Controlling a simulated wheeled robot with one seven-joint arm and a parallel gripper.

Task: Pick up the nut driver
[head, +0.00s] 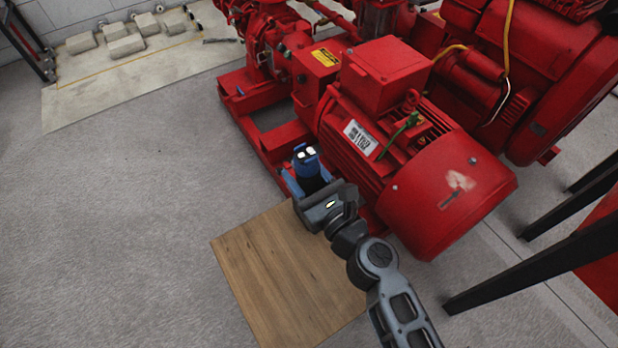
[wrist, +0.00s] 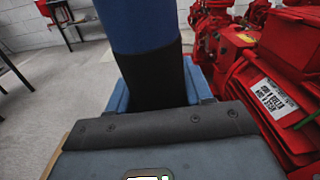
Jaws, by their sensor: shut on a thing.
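The nut driver (head: 307,164) shows in the head view as a blue and black tool held upright in my gripper (head: 305,180), near the far corner of the wooden board. In the wrist view the nut driver (wrist: 147,60) rises close to the camera, blue above and black below, between the blue fingers of my gripper (wrist: 160,90). My gripper is shut on it. The tool's top runs out of the wrist view, and its lower part is hidden by the gripper.
A large red pump set (head: 380,120) stands right beside and behind my gripper. A wooden board (head: 280,270) lies below it. Grey floor (head: 130,210) is open to the left. Dark legs of a table (head: 540,260) stand at the right. Concrete blocks (head: 125,45) lie at the back left.

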